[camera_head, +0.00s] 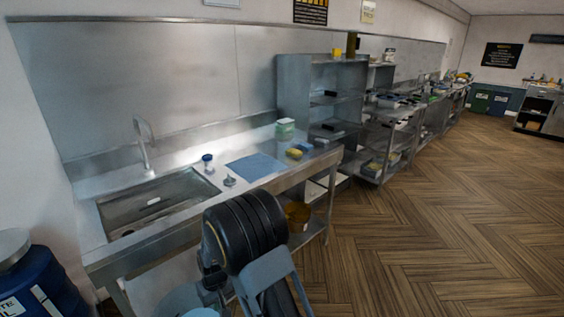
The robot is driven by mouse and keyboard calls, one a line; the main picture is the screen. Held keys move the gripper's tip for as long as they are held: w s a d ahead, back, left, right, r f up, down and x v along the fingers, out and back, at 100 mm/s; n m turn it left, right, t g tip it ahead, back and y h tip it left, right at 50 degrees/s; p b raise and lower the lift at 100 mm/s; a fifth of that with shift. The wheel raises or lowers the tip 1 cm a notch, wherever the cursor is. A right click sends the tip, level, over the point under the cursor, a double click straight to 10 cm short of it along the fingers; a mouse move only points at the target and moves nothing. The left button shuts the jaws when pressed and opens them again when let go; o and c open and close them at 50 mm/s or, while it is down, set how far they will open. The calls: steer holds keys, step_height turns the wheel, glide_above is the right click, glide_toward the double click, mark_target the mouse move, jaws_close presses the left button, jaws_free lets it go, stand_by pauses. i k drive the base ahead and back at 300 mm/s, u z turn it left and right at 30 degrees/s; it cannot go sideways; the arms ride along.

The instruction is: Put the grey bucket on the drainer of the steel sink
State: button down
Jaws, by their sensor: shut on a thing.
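The steel sink (155,203) has its basin at the left of the steel counter, with a tap behind it. Its drainer (228,208) is the flat steel to the right of the basin. A blue cloth (255,167), a small blue-and-white bottle (208,163) and a small grey plug-like thing (229,180) lie or stand there. The grey bucket (178,302) shows as a pale rounded shape at the bottom edge, mostly cut off. My gripper (212,285) is shut on it, low in front of the counter; my dark arm hides part of the grip.
A yellow sponge (294,153) and a green-and-white box (285,128) are farther right on the counter. A blue bin (45,283) stands at the lower left. Steel shelving (385,140) runs along the wall. The wooden floor (450,220) at right is clear.

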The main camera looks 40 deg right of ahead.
mark_target(280, 147)
steer(key=z, duration=0.6)
steer(key=k, duration=0.8)
steer(key=z, duration=0.85)
steer(key=k, duration=0.4)
steer(key=z, duration=0.85)
steer(key=i, duration=2.35)
steer(key=u, duration=1)
steer(key=i, duration=0.75)
steer(key=u, duration=0.8)
